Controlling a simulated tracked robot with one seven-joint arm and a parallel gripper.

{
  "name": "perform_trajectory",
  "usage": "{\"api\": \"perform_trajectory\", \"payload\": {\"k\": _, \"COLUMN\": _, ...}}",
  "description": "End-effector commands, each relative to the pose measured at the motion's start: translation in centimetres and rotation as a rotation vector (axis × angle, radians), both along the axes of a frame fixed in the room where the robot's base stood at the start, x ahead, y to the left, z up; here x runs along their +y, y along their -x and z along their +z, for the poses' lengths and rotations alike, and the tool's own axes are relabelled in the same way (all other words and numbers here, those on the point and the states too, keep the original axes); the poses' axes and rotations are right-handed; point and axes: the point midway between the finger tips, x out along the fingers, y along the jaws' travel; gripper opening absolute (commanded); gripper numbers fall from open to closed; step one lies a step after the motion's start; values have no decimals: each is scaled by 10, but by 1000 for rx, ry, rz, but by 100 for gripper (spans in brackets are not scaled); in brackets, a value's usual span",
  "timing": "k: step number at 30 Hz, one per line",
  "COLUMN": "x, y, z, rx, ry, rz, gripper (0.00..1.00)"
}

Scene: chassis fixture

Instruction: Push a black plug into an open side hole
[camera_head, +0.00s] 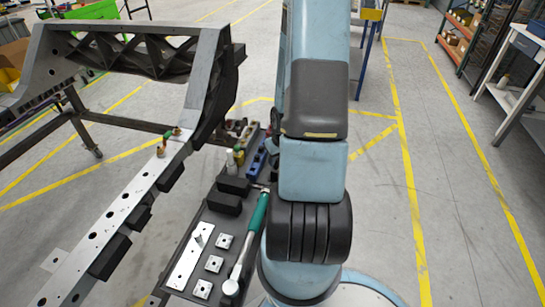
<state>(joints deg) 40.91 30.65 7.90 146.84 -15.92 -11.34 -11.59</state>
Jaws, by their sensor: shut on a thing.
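The chassis is a grey metal frame (205,75) with a long silver rail (112,218) running down to the lower left. Small round holes show along the rail's face; I cannot tell which are open side holes. Several black blocks (108,257) sit along the rail's right side. Two more black blocks, a front one (223,203) and one behind it (233,185), lie on the dark tray (213,222). I cannot tell whether any of these is the plug. My arm fills the middle of the view. My gripper is not visible, and anything it holds is hidden.
A green-handled tool (256,225) lies along the tray's right side. Square metal pieces (213,264) and a silver plate (188,262) lie at its front. Small coloured items stand at its back, partly behind my arm. Shelves (465,35) stand far right; the floor there is clear.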

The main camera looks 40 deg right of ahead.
Motion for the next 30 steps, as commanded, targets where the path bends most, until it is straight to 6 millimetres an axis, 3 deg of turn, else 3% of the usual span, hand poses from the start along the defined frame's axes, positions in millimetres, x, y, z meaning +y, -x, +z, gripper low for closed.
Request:
{"api": "perform_trajectory", "payload": {"k": 13, "x": -1, "y": -1, "z": 3, "rx": 1, "ry": -1, "rz": 0, "gripper": 0}}
{"api": "perform_trajectory", "payload": {"k": 30, "x": -2, "y": -1, "z": 30, "rx": 1, "ry": -2, "rz": 1, "gripper": 0}}
